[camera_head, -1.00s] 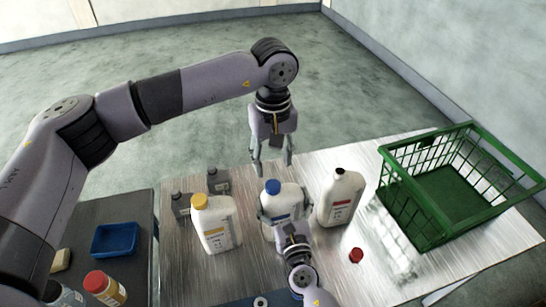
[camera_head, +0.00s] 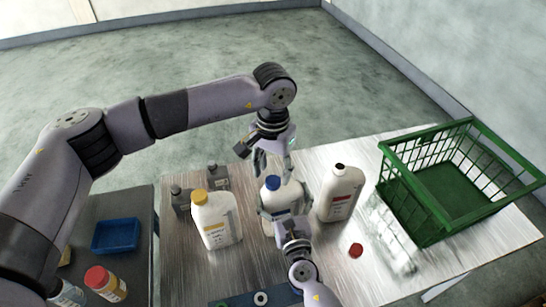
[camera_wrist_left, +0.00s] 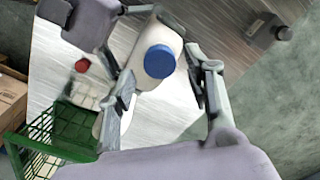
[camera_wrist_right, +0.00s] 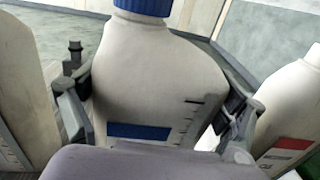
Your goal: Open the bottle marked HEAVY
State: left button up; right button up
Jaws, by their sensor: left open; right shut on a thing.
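A white bottle (camera_head: 284,198) with a blue cap (camera_head: 272,183) stands upright on the table. Its label is too small to read in the head view, and no word shows on its blue patch in the right wrist view (camera_wrist_right: 150,80). My right gripper (camera_head: 285,213) is shut around its body, one finger on each side. My left gripper (camera_head: 274,173) is open, pointing down just above the blue cap. In the left wrist view the cap (camera_wrist_left: 160,61) lies between its spread fingers, apart from them.
A yellow-capped white bottle (camera_head: 215,222) stands left; an uncapped red-labelled bottle (camera_head: 340,195) stands right. A loose red cap (camera_head: 356,250) lies in front. Two small grey bottles (camera_head: 218,177) stand behind left. A green basket (camera_head: 425,235) is at right; a blue tray (camera_head: 117,236) is on the left table.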

aim_at(272, 182)
pick_arm(q)
jog(key=shift+f, duration=1.35)
jog(key=shift+c, duration=0.2)
